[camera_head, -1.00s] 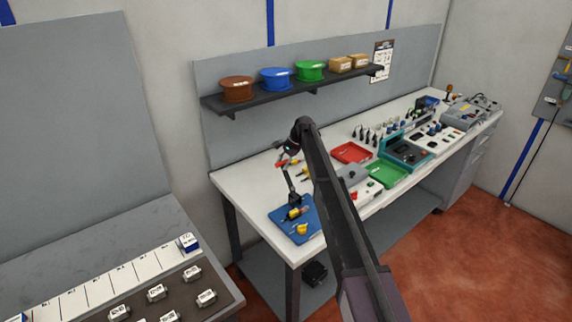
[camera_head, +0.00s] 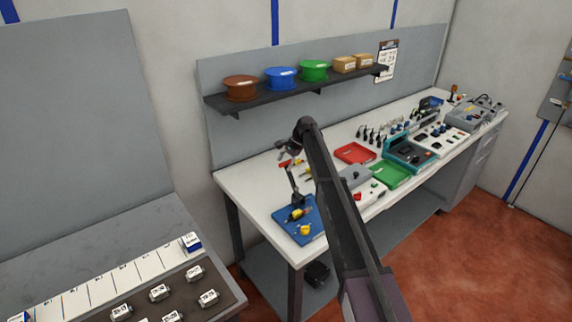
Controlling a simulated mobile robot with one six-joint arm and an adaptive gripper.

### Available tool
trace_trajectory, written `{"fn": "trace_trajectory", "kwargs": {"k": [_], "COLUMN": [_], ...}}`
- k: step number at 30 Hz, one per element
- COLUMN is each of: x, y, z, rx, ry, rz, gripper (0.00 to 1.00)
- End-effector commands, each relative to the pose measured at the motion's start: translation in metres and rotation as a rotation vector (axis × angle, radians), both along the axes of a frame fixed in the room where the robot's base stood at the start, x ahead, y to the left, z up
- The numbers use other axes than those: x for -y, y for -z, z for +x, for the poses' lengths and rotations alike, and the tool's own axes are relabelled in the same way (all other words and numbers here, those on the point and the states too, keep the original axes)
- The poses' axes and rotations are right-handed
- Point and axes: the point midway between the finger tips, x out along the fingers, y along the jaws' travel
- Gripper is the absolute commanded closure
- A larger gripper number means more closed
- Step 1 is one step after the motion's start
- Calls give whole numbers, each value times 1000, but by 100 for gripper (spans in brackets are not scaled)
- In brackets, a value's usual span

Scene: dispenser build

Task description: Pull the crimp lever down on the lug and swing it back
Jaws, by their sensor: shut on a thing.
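The crimp lever (camera_head: 293,184) stands nearly upright, with a red handle at its top. It rises from a small dark crimp tool on the blue mat (camera_head: 317,229) at the left end of the workbench. A yellow and dark piece (camera_head: 296,214) lies at the tool's foot. The lug itself is too small to make out. My gripper (camera_head: 284,151) is at the red handle and shut on the lever's top. The fingers are small here, and their exact contact is hard to see.
A small yellow item (camera_head: 305,230) lies on the mat's front part. A shelf (camera_head: 300,93) with spools hangs behind.

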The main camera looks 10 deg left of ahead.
Motion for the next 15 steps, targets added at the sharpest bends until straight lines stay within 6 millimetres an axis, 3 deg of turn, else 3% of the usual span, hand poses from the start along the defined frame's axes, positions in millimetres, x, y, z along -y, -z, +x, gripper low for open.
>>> {"fn": "trace_trajectory", "kwargs": {"k": [15], "x": [-2], "y": [-24], "z": [16], "rx": [4], "ry": [1], "rz": [2], "gripper": [38]}}
